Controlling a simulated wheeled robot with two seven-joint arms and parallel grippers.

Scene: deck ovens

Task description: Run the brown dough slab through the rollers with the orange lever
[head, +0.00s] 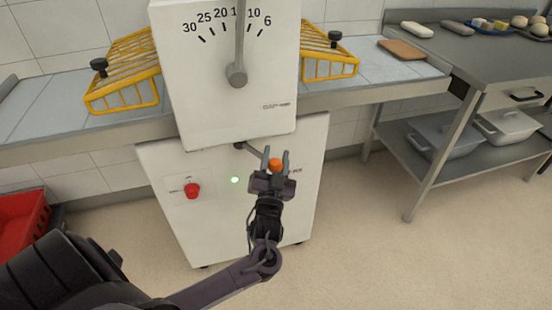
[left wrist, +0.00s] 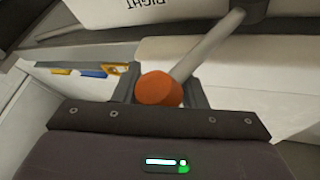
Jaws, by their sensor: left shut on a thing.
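The dough sheeter (head: 215,85) stands in the middle of the head view, with a thickness dial and pointer lever on its upper front. Its orange lever knob (head: 275,163) sits on a grey rod coming from the lower body. My left gripper (head: 275,162) is shut on the orange knob, with a finger on each side of it. In the left wrist view the orange knob (left wrist: 158,89) lies between the fingers and its rod rises to the upper right. The brown dough slab (head: 402,49) lies flat at the right, near the belt's right end. My right gripper is not in view.
Yellow wire guards (head: 127,72) flank the sheeter's head over the belts. A red knob (head: 192,190) and a lit green light (head: 235,180) are on the lower body. A steel table (head: 480,60) with more dough pieces stands right; a red crate (head: 22,225) is at left.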

